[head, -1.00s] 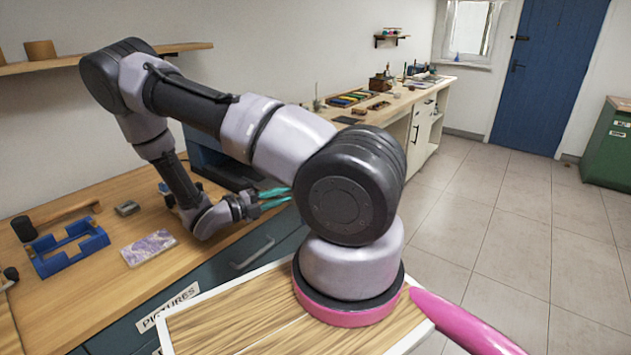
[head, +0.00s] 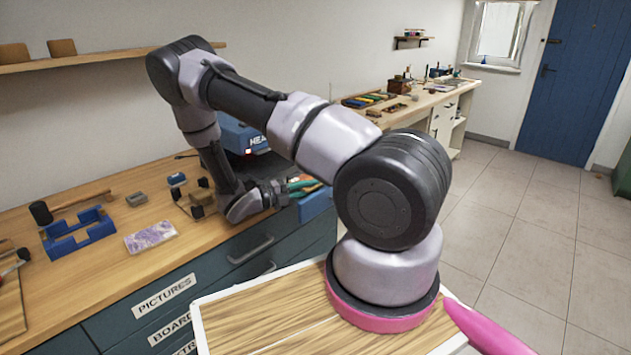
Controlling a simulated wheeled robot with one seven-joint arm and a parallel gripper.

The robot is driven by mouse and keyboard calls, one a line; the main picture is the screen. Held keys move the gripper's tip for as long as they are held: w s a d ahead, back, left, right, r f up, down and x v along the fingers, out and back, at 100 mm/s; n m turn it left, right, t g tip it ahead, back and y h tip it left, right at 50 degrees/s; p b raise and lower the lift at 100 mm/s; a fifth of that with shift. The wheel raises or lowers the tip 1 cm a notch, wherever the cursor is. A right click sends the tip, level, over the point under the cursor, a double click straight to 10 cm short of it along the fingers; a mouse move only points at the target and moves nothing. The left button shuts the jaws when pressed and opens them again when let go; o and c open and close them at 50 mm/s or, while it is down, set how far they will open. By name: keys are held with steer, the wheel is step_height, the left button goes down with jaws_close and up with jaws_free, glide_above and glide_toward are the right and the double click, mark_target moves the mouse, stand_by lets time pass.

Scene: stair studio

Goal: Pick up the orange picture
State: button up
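My gripper (head: 306,187), with teal fingers, is at the right end of the workbench, beside the front of a blue machine. The fingers look apart, with a small orange-brown patch between them; I cannot tell what that patch is. No orange picture can be clearly made out. A purple-patterned flat picture (head: 150,237) lies on the wooden bench to the left of my gripper. A drawer labelled PICTURES (head: 165,293) is closed below the bench front.
The blue machine (head: 236,135) stands partly behind my arm. A blue frame-like holder (head: 77,240), a hammer (head: 42,212) and small blocks lie on the bench. A long counter (head: 432,105) with tools runs along the back wall. Tiled floor (head: 525,235) is clear at right.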

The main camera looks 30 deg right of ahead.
jaws_close()
